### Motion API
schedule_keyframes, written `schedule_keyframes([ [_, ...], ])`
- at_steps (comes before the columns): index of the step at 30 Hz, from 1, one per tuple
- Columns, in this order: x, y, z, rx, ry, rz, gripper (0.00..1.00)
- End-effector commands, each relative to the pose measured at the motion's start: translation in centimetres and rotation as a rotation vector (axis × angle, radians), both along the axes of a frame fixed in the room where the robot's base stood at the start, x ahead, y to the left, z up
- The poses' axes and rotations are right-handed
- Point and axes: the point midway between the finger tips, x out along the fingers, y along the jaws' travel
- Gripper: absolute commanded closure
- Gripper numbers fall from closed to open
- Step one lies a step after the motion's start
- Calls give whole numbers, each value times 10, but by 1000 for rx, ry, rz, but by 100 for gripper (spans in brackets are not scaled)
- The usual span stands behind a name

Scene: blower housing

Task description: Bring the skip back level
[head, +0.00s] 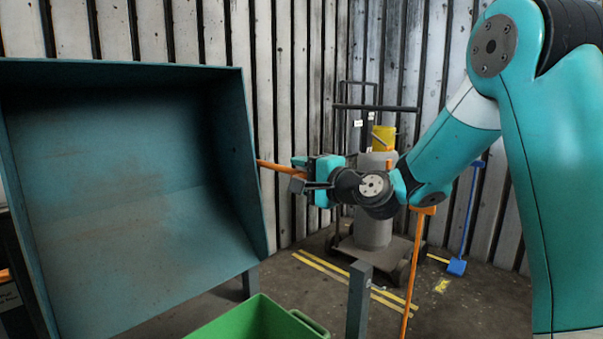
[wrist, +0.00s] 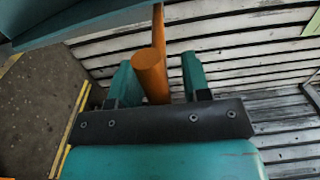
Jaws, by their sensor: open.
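The skip (head: 130,190) is a large blue-grey steel bin at the left of the head view. It is tilted, with its open mouth facing me. Its edge also shows at the top of the wrist view (wrist: 90,22). An orange bar (head: 273,166) sticks out from the skip's right side. My gripper (head: 301,180) is at the free end of this bar. In the wrist view my gripper (wrist: 158,80) is open, with the round end of the orange bar (wrist: 150,72) between its two teal fingers. Contact with the fingers cannot be told.
A green bin (head: 255,318) stands below the skip's front edge. A grey post (head: 359,300) stands right of it. Behind my arm are a trolley with a grey cylinder (head: 373,222), a yellow container (head: 383,137) and a blue shovel (head: 457,266). A corrugated wall closes the back.

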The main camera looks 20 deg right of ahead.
Motion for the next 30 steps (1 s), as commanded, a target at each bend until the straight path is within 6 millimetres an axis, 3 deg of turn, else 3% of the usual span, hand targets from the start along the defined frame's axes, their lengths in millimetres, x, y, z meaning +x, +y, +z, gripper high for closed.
schedule_keyframes([
  [6,0,0,0,0,0,-1,56],
  [12,0,0,0,-1,0,-1,100],
  [22,0,-3,6,-4,9,-4,100],
  [30,1,-17,34,-28,70,-25,100],
])
